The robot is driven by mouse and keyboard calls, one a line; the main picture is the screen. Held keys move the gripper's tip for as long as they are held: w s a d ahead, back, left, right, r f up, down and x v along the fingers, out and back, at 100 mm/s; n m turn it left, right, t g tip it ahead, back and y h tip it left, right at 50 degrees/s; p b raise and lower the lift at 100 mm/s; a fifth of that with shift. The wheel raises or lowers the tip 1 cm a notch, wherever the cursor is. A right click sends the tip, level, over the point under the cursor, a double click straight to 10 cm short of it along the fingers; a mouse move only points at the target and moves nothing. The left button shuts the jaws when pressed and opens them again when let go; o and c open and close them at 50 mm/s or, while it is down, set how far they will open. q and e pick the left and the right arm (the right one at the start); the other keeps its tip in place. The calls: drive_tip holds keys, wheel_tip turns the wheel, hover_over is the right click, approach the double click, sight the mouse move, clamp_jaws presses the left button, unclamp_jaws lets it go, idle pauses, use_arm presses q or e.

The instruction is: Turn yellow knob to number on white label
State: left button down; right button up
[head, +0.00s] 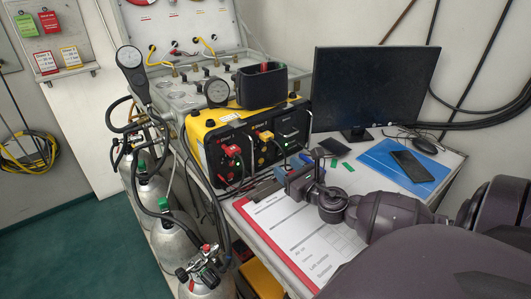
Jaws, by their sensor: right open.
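A yellow-and-black air panel box (203,130) stands on the white table. Its dark front face carries a yellow knob-like fitting (265,135) at its middle and a red one (232,151) to the left. A small white label (228,118) is on the box's upper edge; its writing is too small to read, as is any marking around the yellow fitting. My right gripper (296,172) is open, in front of the box, to the lower right of the yellow fitting and apart from it. Its fingertips are small and hard to make out. My left gripper is out of view.
A clipboard (290,228) with a white form lies under my right wrist. A monitor (373,87), blue mat (395,165) and phone (412,166) are to the right. Gas cylinders (175,240) with hoses stand at the table's left. A black bin (262,86) sits on the box.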

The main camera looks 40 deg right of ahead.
sight(264, 150)
drive_tip(key=w, duration=0.5)
drive_tip(key=w+d, duration=0.1)
drive_tip(key=w, duration=0.2)
drive_tip(key=shift+d, duration=0.1)
drive_tip(key=shift+w+d, duration=0.1)
drive_tip(key=shift+w, duration=0.75)
drive_tip(key=shift+c, duration=0.5)
drive_tip(key=c, duration=0.8)
